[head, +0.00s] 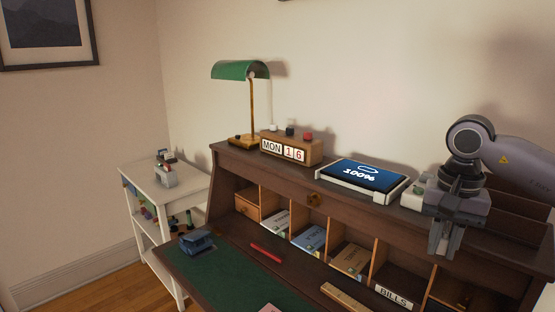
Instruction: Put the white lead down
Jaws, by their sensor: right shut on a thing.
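My right gripper (441,242) reaches in from the right and points down in front of the upper shelf of the desk. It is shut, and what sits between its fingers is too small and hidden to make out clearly. I cannot pick out the white lead's shape. A tablet (365,174) showing 100% lies in a white stand (336,183) on the desk's top shelf, left of my gripper. A small pale block (414,193) shows on the shelf just beside my gripper, partly covered by it. My left gripper is out of view.
The dark wooden desk (235,157) has pigeonholes with booklets and a BILLS label (393,297). A green lamp (240,70) and block calendar (292,149) stand on top. A red pen (266,252) and blue-grey object (197,241) lie below. A white side table (190,184) stands left.

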